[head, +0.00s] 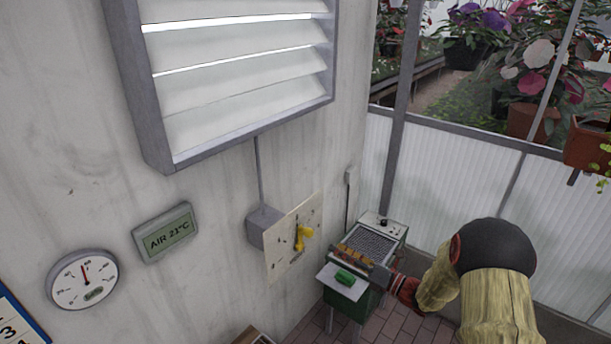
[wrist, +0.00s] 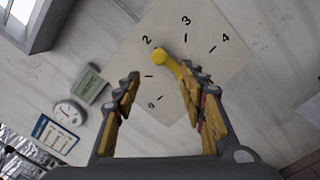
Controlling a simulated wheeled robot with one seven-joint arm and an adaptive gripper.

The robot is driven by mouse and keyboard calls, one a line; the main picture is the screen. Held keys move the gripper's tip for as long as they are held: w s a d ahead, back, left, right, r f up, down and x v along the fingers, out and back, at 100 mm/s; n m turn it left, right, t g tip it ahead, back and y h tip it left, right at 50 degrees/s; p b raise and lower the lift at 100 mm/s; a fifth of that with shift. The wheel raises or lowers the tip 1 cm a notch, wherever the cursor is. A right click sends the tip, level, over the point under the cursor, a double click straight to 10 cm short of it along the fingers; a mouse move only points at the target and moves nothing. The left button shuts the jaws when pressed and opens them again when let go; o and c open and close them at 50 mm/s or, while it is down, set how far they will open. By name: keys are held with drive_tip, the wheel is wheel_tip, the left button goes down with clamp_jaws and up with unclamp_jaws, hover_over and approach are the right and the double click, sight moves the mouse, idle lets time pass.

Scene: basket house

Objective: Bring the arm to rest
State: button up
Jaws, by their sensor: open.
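My gripper (head: 362,264) is in front of the wall at the lower middle of the head view, seen partly from the side. In the wrist view my gripper (wrist: 163,78) is open, its two padded fingers apart with nothing between them. Beyond the fingertips is a yellow knob (wrist: 165,59) on a pale dial plate (wrist: 215,35) marked with numbers. The right finger covers part of the knob. The knob (head: 304,237) also shows in the head view, left of my gripper and apart from it.
A louvred vent (head: 240,75) is above the dial. An air display (head: 166,232) and a round gauge (head: 83,279) hang at left. A green and grey unit (head: 382,238) stands behind my gripper. Glazing with potted flowers (head: 535,85) lies right.

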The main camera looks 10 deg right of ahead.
drive_tip(key=s+a+f+n+g, duration=0.5)
drive_tip(key=s+f+n+g, duration=0.15)
drive_tip(key=s+n, duration=0.2)
drive_tip(key=s+a+n+g+h+b, duration=0.1)
drive_tip(key=s+a+n+g+h, duration=0.15)
drive_tip(key=s+n+g, duration=0.7)
drive_tip(key=s+d+r+n+t+h+b, duration=0.2)
drive_tip(key=s+d+r+n+h, duration=0.15)
drive_tip(key=s+n, duration=0.4)
drive_tip(key=s+d+r+n+t+h+b, duration=0.1)
drive_tip(key=s+d+r+n+h, duration=0.1)
drive_tip(key=s+d+n+h, duration=0.4)
drive_tip(key=s+a+r+n+t+h+b, duration=0.1)
drive_tip(key=s+a+r+n+t+b, duration=0.1)
drive_tip(key=r, duration=0.7)
drive_tip(key=s+n+t+b, duration=0.1)
drive_tip(key=s+n+t, duration=0.1)
drive_tip(key=s+t, duration=0.1)
drive_tip(key=shift+s+b, duration=0.35)
drive_tip(key=shift+b, duration=0.05)
drive_tip(key=shift+a+n, duration=0.15)
drive_tip(key=shift+n, duration=0.1)
